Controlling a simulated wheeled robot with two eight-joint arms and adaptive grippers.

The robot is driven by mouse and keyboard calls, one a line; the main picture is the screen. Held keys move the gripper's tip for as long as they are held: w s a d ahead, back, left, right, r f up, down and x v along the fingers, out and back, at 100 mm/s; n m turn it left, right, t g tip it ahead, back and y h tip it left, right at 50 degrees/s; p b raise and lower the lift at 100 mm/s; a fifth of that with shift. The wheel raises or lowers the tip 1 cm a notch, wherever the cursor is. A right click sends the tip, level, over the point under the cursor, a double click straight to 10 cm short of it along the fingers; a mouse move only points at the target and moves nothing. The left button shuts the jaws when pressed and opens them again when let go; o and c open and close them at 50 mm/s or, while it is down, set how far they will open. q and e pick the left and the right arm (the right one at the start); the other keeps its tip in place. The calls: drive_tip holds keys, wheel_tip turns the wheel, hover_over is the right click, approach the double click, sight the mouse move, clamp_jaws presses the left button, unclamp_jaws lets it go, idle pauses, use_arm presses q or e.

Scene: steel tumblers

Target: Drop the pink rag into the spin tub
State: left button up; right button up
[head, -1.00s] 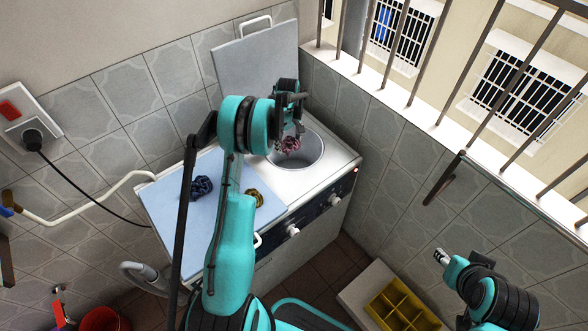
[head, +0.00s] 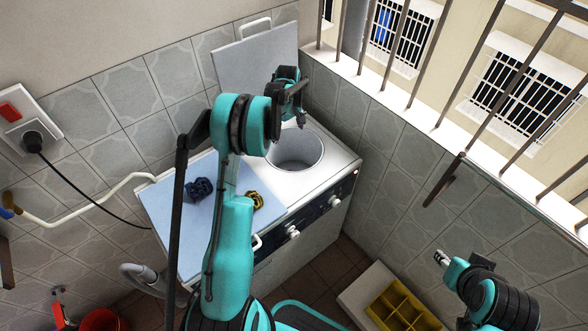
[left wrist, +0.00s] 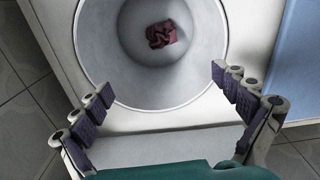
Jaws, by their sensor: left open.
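The pink rag (left wrist: 161,35) lies at the bottom of the round grey spin tub in the left wrist view. In the head view the rag is hidden inside the tub, whose inner wall shows (head: 298,148). The tub wall also shows in the left wrist view (left wrist: 110,45). My left gripper (head: 300,120) is above the tub's far edge, empty and clear of the rag. Its fingers are spread wide in the left wrist view (left wrist: 161,80). My right gripper (head: 441,257) is at the lower right, away from the machine; its jaws are too small to read.
A dark blue rag (head: 199,189) and a yellow rag (head: 254,201) lie on the pale blue lid (head: 225,222) left of the tub. An open lid (head: 257,62) stands behind. Window bars (head: 428,70) are at right; a yellow crate (head: 402,308) is low right.

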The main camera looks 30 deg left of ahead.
use_arm(q)
wheel_tip(320, 180, up, 7)
idle(0.3)
drive_tip(key=s+d+r+m+t, duration=0.3)
drive_tip(key=s+d+r+m, duration=0.4)
drive_tip(key=s+d+r, duration=0.55)
drive_tip(key=s+d+f+m+t, duration=0.1)
drive_tip(key=s+d+m+t, duration=0.1)
drive_tip(key=s, duration=0.6)
drive_tip(key=s+d+f+m+t, duration=0.2)
drive_tip(key=s+d+m, duration=0.3)
drive_tip(key=s+d, duration=0.2)
drive_tip(key=shift+s+m, duration=0.3)
drive_tip(key=shift+s, duration=0.45)
